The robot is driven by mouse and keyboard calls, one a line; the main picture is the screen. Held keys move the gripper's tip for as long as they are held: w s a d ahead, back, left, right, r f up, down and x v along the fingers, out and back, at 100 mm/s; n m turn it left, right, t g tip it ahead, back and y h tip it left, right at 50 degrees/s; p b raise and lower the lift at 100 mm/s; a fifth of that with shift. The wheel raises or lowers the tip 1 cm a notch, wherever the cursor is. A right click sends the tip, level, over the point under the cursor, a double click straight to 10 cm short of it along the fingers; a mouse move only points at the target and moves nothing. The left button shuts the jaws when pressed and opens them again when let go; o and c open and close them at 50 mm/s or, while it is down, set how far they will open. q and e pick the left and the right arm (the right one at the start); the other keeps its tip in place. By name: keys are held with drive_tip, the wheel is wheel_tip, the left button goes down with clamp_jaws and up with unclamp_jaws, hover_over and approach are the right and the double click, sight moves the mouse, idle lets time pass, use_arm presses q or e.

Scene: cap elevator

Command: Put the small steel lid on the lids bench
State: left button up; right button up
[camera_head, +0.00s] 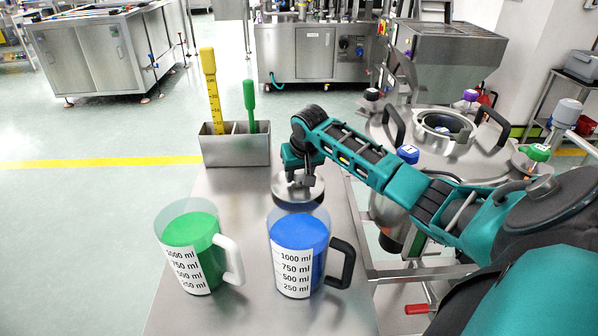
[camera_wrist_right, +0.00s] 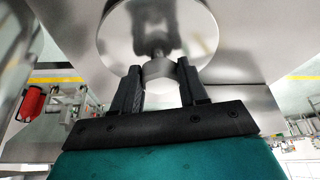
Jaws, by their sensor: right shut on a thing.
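The small steel lid (camera_head: 297,191) is a round, shiny disc held above the steel bench (camera_head: 224,262), just behind the blue measuring jug. My right gripper (camera_head: 305,180) is shut on the lid's knob and points down. In the right wrist view the lid (camera_wrist_right: 158,32) fills the top middle, and the dark fingers of my right gripper (camera_wrist_right: 158,82) close on its knob from both sides. Whether the bench under the lid is the lids bench, I cannot tell. My left gripper is not in view.
A blue jug (camera_head: 297,262) and a green jug (camera_head: 192,258) stand at the bench front. A steel holder (camera_head: 236,150) with a yellow and a green tool stands at its far end. A large round steel vessel (camera_head: 456,158) is at the right. Bare bench lies left of the lid.

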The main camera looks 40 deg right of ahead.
drive_tip(key=o, duration=1.3)
drive_tip(key=shift+f, duration=0.1)
drive_tip(key=shift+c, duration=0.2)
drive_tip(key=v, duration=1.2)
drive_tip(key=shift+s+a, duration=0.1)
